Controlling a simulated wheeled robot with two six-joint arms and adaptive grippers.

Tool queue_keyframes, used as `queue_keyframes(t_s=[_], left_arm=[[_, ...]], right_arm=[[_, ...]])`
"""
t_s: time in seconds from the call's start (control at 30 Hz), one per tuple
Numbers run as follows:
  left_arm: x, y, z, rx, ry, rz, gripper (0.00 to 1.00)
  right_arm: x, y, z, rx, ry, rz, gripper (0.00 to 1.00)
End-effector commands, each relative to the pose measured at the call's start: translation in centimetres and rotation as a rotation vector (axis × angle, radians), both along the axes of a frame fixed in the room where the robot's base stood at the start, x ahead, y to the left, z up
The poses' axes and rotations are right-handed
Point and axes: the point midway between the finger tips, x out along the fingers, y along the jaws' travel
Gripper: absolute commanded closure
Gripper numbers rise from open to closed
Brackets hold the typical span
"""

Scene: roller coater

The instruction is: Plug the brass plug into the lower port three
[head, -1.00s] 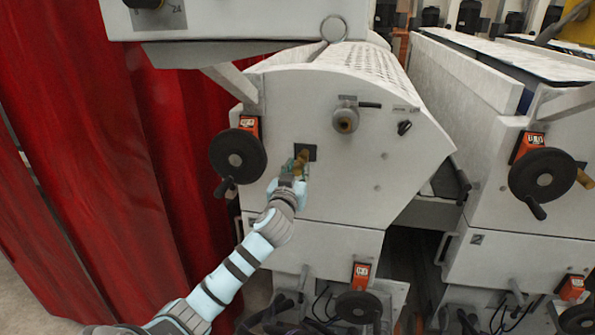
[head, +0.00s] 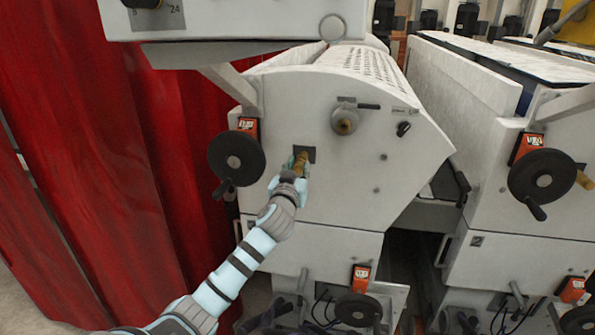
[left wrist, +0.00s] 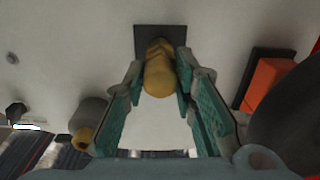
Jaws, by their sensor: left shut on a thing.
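The brass plug (head: 300,162) is between the fingers of my left gripper (head: 295,168), in front of a dark square port plate (head: 310,153) on the white machine side panel. In the left wrist view the brass plug (left wrist: 159,76) sits between the green finger pads of my left gripper (left wrist: 160,85). Its far end meets the dark square plate (left wrist: 160,39). I cannot tell how deep the plug is in the port. No port number can be read. My right gripper is not in view.
A black handwheel (head: 237,158) with an orange counter is left of the port. A round brass-tipped fitting (head: 344,121) sticks out at upper right. Red curtains (head: 95,150) hang at left. A lower handwheel (head: 358,309) is below.

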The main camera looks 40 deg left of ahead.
Motion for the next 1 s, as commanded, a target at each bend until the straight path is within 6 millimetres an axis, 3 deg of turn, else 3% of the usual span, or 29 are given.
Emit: queue_keyframes(t_s=[0.4,0.43,0.57,0.87,1.0], left_arm=[[0.6,0.3,0.0,-0.001,0.0,0.0,1.0],[0.6,0.3,0.0,-0.001,0.0,0.0,0.7],[0.6,0.3,0.0,-0.001,0.0,0.0,0.52],[0.4,0.3,0.0,0.0,0.001,0.0,0.52],[-1.3,-0.7,-0.1,0.002,0.001,-0.001,0.52]], right_arm=[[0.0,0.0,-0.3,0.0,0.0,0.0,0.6],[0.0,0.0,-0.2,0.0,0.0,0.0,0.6],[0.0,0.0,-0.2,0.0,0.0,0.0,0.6],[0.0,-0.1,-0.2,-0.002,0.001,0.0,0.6],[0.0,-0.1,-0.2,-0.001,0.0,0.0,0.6]])
